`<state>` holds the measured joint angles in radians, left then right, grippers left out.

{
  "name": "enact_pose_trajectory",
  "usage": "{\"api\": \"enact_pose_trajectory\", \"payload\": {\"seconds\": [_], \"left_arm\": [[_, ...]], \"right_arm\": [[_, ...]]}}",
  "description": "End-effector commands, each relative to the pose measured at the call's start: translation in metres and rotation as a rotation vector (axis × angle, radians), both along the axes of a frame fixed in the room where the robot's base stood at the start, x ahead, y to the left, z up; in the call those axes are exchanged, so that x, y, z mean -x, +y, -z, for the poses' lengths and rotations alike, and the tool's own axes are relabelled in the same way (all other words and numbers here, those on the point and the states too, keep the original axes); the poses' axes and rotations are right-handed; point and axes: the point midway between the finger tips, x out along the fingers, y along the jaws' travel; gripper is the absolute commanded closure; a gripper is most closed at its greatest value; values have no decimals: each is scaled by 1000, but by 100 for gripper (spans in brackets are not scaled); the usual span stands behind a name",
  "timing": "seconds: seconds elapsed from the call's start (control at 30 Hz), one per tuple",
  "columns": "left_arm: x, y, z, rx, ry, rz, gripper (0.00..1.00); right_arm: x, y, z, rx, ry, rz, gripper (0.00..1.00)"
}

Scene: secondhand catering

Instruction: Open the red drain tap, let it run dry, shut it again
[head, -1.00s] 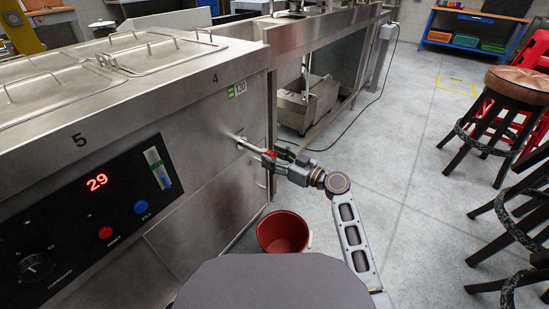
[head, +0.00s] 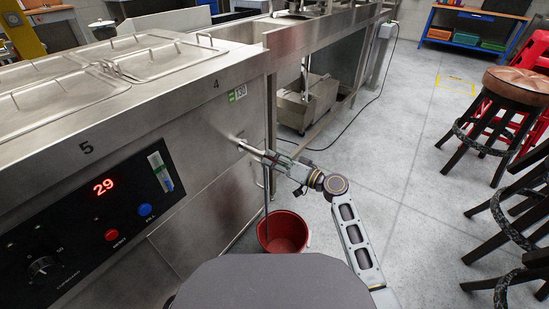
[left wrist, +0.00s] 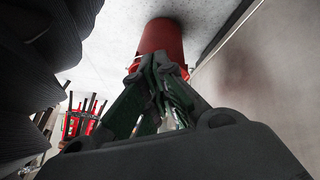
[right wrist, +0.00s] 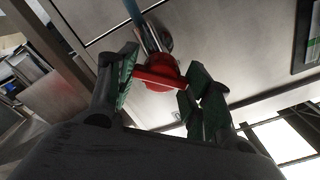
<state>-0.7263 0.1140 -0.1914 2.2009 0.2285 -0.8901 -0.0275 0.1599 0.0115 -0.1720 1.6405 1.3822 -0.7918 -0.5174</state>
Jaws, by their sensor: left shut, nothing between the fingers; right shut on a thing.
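The red drain tap (right wrist: 165,75) is on a metal pipe at the side of the steel unit. My right gripper (head: 276,159) is shut on the tap's red lever, which lies between the green-padded fingers in the right wrist view. The gripper mostly hides the tap in the head view. A thin stream of water (head: 266,192) falls from the pipe into a red bucket (head: 299,233) on the floor. My left gripper (left wrist: 165,105) is shut and empty. It is outside the head view; the bucket (left wrist: 162,38) shows beyond its fingers.
The steel unit's control panel (head: 72,258) shows red digits reading 29, with a level gauge (head: 161,172) beside them. Stools (head: 508,92) stand at the right. A cable (head: 340,140) lies on the floor.

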Motion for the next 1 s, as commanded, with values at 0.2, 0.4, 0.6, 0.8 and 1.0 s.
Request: {"api": "enact_pose_trajectory", "payload": {"seconds": [0.2,0.4,0.6,0.8,1.0], "left_arm": [[-4,3,-29,-34,22,23,100],[-4,9,-54,-72,55,42,100],[-1,15,-78,-111,90,57,100],[1,21,-97,-144,120,65,100],[3,25,-108,-163,138,68,100]], "right_arm": [[0,-1,-1,-118,163,1,74],[-1,-1,-1,-229,317,2,74],[-1,-2,0,-334,461,2,74],[-1,-2,1,-411,568,3,74],[-1,-2,2,-457,630,2,74]]}}
